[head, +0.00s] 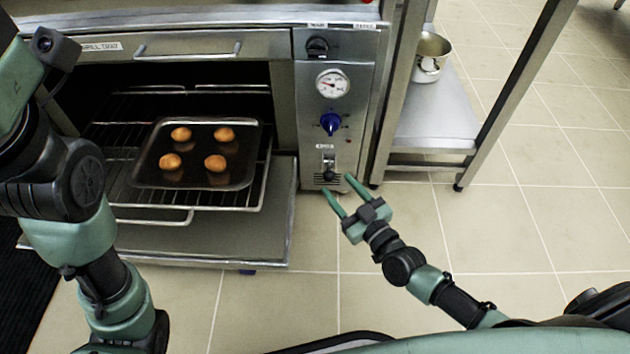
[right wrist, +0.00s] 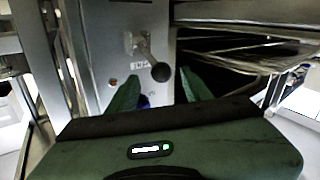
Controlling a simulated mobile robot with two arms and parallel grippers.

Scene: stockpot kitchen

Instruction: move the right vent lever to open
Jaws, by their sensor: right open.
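The vent lever (head: 328,168) is a small metal lever with a black ball knob, low on the oven's right control panel. In the right wrist view the black knob (right wrist: 161,72) shows close by, on an arm that slants from its metal mount. My right gripper (head: 337,184) is open and empty just in front of the lever. In the right wrist view its green fingers (right wrist: 158,75) stand apart, with the knob between the tips in the picture. I cannot tell whether they touch it. My left arm crosses the left side; its gripper is out of view.
A blue knob (head: 330,123), a dial gauge (head: 332,83) and a black knob (head: 317,46) sit above the lever. The oven door (head: 200,240) is down, with a baking tray (head: 145,172) of several buns on the rack. A steel shelf (head: 435,120) with a pot (head: 430,55) stands right.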

